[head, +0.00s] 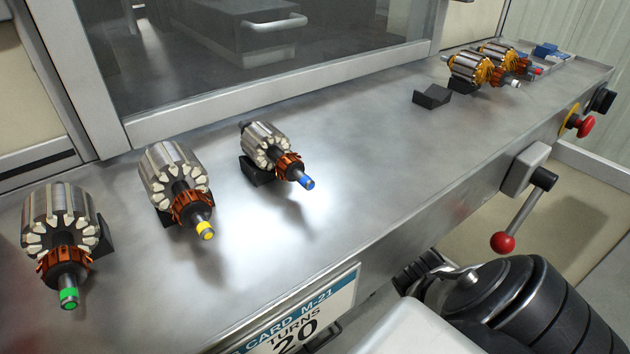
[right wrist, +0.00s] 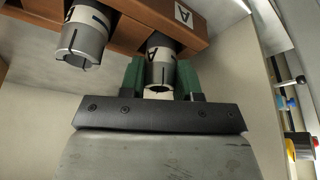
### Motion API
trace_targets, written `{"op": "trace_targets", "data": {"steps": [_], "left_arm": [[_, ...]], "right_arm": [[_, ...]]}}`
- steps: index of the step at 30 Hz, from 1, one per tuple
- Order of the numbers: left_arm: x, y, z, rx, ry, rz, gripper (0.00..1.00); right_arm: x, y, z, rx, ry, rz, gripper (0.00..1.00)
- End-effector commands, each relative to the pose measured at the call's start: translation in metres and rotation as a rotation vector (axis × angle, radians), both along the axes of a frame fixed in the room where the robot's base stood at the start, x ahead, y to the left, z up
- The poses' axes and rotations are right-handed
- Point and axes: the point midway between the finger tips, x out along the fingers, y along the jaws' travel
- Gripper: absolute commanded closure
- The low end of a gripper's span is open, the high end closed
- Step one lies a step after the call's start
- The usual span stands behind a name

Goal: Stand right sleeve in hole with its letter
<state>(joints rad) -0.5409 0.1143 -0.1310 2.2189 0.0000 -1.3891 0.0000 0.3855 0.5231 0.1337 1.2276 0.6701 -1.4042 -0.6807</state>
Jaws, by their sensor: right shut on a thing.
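In the right wrist view my right gripper (right wrist: 160,84) has green fingers shut on a steel sleeve (right wrist: 160,57). The held sleeve carries a dark letter that looks like an A, and its open slotted end faces the camera. Its other end meets a brown wooden block (right wrist: 140,37); whether it sits in a hole there is hidden. A second slotted sleeve (right wrist: 84,45) with a white letter band is at the same block, to the left and apart from the fingers. A white label with the letter A (right wrist: 183,16) is on the block. My left gripper is in neither view.
The head view shows a steel bench with armatures tipped green (head: 64,225), yellow (head: 177,185) and blue (head: 273,150) on dark supports. Two more armatures (head: 468,68) stand at the far right. A red-knobbed lever (head: 503,242) and red button (head: 585,126) are on the bench front.

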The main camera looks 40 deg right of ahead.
Motion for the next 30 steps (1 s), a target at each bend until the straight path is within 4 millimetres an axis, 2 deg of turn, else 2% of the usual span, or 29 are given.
{"op": "trace_targets", "data": {"steps": [12, 13, 17, 18, 26, 29, 30], "left_arm": [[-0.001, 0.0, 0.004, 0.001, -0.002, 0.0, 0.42], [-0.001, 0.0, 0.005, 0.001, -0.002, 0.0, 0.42], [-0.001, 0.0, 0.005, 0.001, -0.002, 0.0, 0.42], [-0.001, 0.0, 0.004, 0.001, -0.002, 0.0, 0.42], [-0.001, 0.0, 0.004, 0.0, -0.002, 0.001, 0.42], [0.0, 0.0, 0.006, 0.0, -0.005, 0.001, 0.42], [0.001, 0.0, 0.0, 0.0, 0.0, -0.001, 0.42]], "right_arm": [[0.0, 0.0, -0.006, 0.0, 0.0, 0.0, 0.92], [0.0, 0.0, -0.006, 0.0, 0.0, 0.0, 0.65], [0.0, 0.0, -0.005, 0.0, 0.0, 0.0, 0.45], [0.0, 0.0, -0.005, 0.0, 0.0, 0.0, 0.42], [0.0, 0.0, -0.004, 0.0, -0.001, 0.0, 0.42], [-0.001, -0.001, 0.001, -0.001, -0.002, -0.001, 0.42], [-0.003, -0.002, 0.005, -0.002, -0.002, 0.0, 0.42]]}}
